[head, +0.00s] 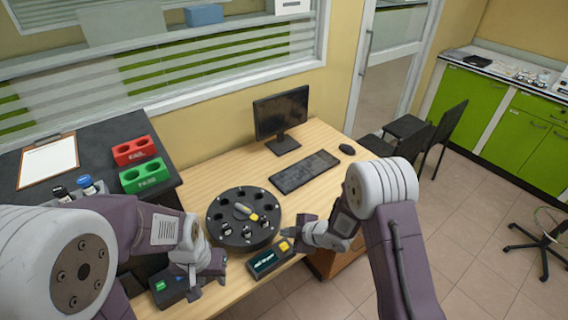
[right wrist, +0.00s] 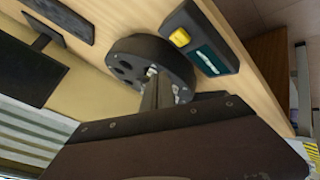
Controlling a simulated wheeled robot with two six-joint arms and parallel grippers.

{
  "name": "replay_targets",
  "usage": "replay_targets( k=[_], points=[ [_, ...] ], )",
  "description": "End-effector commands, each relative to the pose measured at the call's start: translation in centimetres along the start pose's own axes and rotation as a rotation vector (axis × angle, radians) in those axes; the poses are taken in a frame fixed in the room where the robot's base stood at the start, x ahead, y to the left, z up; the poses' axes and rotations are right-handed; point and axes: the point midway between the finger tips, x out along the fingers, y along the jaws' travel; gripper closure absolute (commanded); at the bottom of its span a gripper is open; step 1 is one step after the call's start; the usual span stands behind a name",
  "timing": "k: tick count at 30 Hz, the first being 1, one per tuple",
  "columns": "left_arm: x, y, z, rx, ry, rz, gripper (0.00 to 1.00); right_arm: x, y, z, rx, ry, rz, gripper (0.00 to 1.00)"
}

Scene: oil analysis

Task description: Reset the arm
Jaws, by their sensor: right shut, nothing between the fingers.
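My right gripper (head: 289,233) is shut and empty. It hangs just right of the round black carousel (head: 243,243), above the control box (head: 268,262) with a yellow button. In the right wrist view, its closed fingers (right wrist: 157,92) overlap the carousel (right wrist: 126,46), and the control box (right wrist: 203,42) lies beside it. My left gripper (head: 207,286) is at the desk's front left, beside a dark box with a green button (head: 163,286). Its fingertips look apart, with nothing seen between them. Several small vials sit on the carousel.
A monitor (head: 281,113), a keyboard (head: 304,171) and a mouse (head: 347,149) stand at the back of the wooden desk. Red (head: 134,150) and green (head: 143,175) racks, a clipboard (head: 48,161) and vials are on the dark counter at left. Chairs stand at right.

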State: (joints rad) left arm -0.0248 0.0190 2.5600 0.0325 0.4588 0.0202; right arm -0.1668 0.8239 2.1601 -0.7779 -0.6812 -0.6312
Motion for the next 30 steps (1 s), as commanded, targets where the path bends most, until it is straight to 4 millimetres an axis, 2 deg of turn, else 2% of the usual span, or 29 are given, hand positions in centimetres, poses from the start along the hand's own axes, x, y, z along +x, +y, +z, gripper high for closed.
replay_targets(
  k=[3,5,6,8,9,11,12,14,15,17,18,21,24,27,30],
  points=[
    [0.0,0.0,0.0,0.000,0.000,0.000,0.64,-0.3,0.6,0.1,0.001,-0.001,0.013,1.00],
    [0.0,0.0,0.0,0.000,0.000,0.000,0.64,-1.1,2.4,-0.3,-0.009,0.003,0.050,1.00],
    [0.0,0.0,0.0,0.000,0.000,0.000,0.64,-2.1,4.1,-0.9,-0.020,0.007,0.088,1.00],
    [0.0,0.0,0.0,0.000,0.000,0.000,0.64,-4.6,7.2,-1.7,-0.024,0.007,0.165,1.00],
    [0.0,0.0,0.0,0.000,0.000,0.000,0.64,-7.0,9.3,-1.7,0.000,-0.023,0.224,1.00],
    [0.0,0.0,0.0,0.000,0.000,0.000,0.64,-10.7,11.0,-0.4,0.102,-0.111,0.285,1.00],
    [0.0,0.0,0.0,0.000,0.000,0.000,0.64,-13.2,11.2,1.0,0.213,-0.181,0.312,1.00],
    [0.0,0.0,0.0,0.000,0.000,0.000,0.64,-16.9,9.9,3.4,0.435,-0.296,0.336,1.00],
    [0.0,0.0,0.0,0.000,0.000,0.000,0.64,-19.0,7.9,4.8,0.603,-0.369,0.331,1.00],
    [0.0,0.0,0.0,0.000,0.000,0.000,0.64,-21.2,4.1,6.2,0.844,-0.463,0.306,1.00],
    [0.0,0.0,0.0,0.000,0.000,0.000,0.64,-22.1,1.4,6.6,0.985,-0.519,0.276,1.00],
    [0.0,0.0,0.0,0.000,0.000,0.000,0.64,-23.4,-4.4,6.8,1.257,-0.642,0.187,1.00],
    [0.0,0.0,0.0,0.000,0.000,0.000,0.64,-24.1,-8.3,6.4,1.433,-0.738,0.117,1.00],
    [0.0,0.0,0.0,0.000,0.000,0.000,0.64,-24.7,-9.9,6.0,1.529,-0.795,0.088,1.00],
    [0.0,0.0,0.0,0.000,0.000,0.000,0.64,-24.7,-10.0,6.0,1.544,-0.798,0.095,1.00]
  ],
)
